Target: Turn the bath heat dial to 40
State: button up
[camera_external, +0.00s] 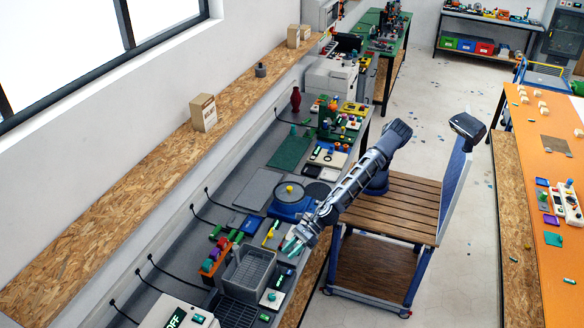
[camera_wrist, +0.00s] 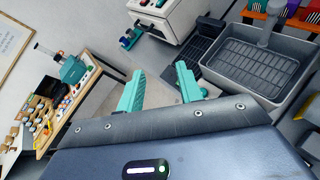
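My gripper (camera_external: 292,245) is above the front of the bench, just beyond the grey basin (camera_external: 232,265). In the wrist view its two teal fingers (camera_wrist: 160,72) are spread apart with nothing between them. The basin also shows in the wrist view (camera_wrist: 235,75), at the right. A white panel (camera_external: 266,305) with a small round knob (camera_external: 271,297) lies beside the basin. A white box (camera_external: 158,318) with a green "OFF" display (camera_external: 175,318) stands at the bottom left. I cannot tell for certain which control is the bath heat dial, and no setting of 40 is legible.
A blue-based device (camera_external: 289,207) and several coloured parts crowd the bench behind the gripper. A dark slotted tray (camera_wrist: 192,58) lies between basin and box. My wooden-topped cart (camera_external: 395,210) stands in the aisle; an orange table (camera_external: 545,240) is at the right.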

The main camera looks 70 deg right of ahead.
notch_tip(320, 180, up, 3)
jog(key=d+n+t, duration=0.2)
send_near(273, 296)
jog(key=x, duration=1)
jog(key=shift+w+a+f, duration=0.1)
jog(key=shift+w, duration=0.15)
dwell(0.4)
jog(key=c, duration=0.7)
